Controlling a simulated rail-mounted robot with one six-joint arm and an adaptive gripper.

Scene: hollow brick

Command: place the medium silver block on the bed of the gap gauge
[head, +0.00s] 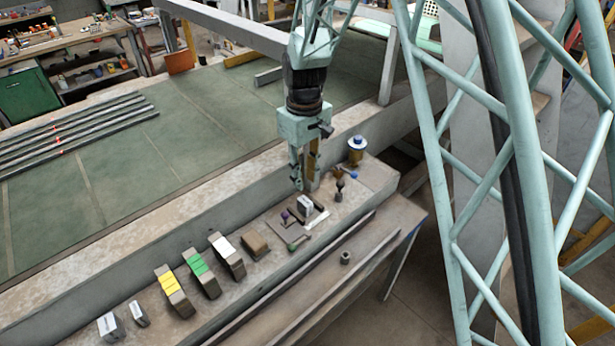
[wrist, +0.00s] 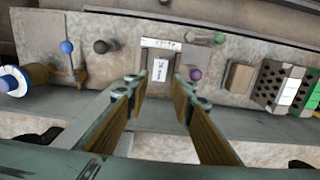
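A silver block with a dark marking (head: 305,203) stands upright on the gap gauge (head: 319,219); from its size I take it for the medium one. In the wrist view the block (wrist: 160,70) shows just beyond my fingertips, in front of the gauge's pale scaled bar (wrist: 161,44). My gripper (head: 304,186) is just above the block, pointing down. The wrist view shows my gripper (wrist: 159,88) open, with a clear gap between the fingers and nothing held. Whether the block's underside sits flat on the bed is hidden.
Two other silver blocks (head: 110,326) (head: 139,313) stand at the near left. Hollow bricks with yellow (head: 174,287), green (head: 200,268) and white (head: 226,252) bands and a brown block (head: 254,245) line the ledge. Knobs and a blue-topped canister (head: 356,149) flank the gauge.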

